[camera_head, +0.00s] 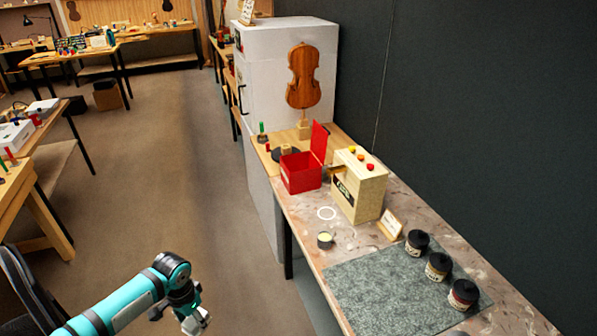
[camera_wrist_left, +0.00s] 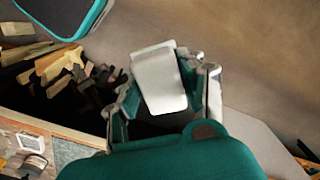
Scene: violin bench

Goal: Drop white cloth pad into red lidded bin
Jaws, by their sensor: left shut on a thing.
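My left gripper (camera_head: 192,305) is low in the head view, over the floor and to the left of the bench. In the left wrist view, my left gripper (camera_wrist_left: 166,92) is shut on a white cloth pad (camera_wrist_left: 158,76), which sits between its fingers. In the head view the pad is too small to tell apart from the fingertips. The red lidded bin (camera_head: 301,173) stands on the bench, with its lid (camera_head: 319,142) raised at the right side. The gripper is well apart from the bin, nearer to me. My right gripper is not in view.
A wooden box with colored buttons (camera_head: 360,185) stands right of the bin. A white ring (camera_head: 326,213) and a small round tin (camera_head: 325,239) lie in front. A violin body (camera_head: 303,76) stands behind.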

